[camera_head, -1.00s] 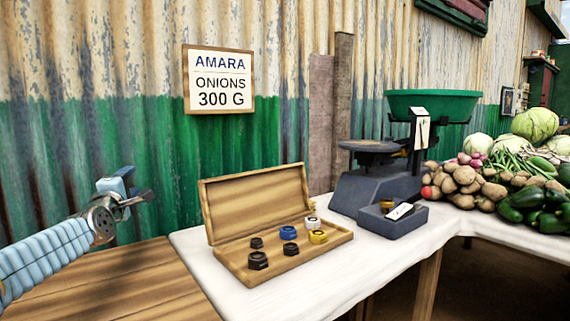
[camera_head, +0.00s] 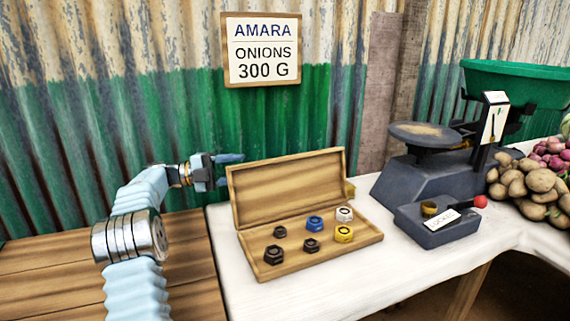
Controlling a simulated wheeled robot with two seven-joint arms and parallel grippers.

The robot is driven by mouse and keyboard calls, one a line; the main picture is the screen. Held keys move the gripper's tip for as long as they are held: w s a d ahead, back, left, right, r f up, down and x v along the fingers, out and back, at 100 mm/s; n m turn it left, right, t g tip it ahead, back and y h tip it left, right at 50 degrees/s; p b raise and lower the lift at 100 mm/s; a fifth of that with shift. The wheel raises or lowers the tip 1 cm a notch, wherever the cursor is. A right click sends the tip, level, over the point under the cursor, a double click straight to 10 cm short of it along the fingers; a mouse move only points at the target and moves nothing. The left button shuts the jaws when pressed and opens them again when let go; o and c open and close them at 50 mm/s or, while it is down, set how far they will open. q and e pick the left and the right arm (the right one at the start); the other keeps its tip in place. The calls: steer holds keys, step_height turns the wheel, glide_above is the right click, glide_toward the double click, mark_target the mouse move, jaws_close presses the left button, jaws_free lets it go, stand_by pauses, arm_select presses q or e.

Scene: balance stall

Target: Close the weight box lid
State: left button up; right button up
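The wooden weight box (camera_head: 350,252) stands on the white-covered table with its lid (camera_head: 285,187) raised, leaning slightly back. In its base sit several hex weights: dark ones at the left and middle, a blue one (camera_head: 314,223), a white one (camera_head: 344,214) and a yellow one (camera_head: 343,233). My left gripper (camera_head: 232,170) is at the upper left of the lid, close to its left edge. Whether it touches the lid cannot be told. Its fingers point right, seem apart and hold nothing visible. My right gripper is not in view.
A balance scale (camera_head: 420,175) with a green pan (camera_head: 515,84) stands right of the box. A dark tray (camera_head: 438,232) with a brass weight and a label sits before it. Potatoes (camera_head: 535,185) lie at the right. The cloth (camera_head: 300,298) in front of the box is clear.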

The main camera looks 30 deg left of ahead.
mark_target(278, 164)
arm_select(q)
steer(key=b+x, duration=0.1)
steer(key=x, duration=1)
steer(key=shift+d+b, duration=0.1)
steer(key=shift+b, duration=0.2)
jaws_close()
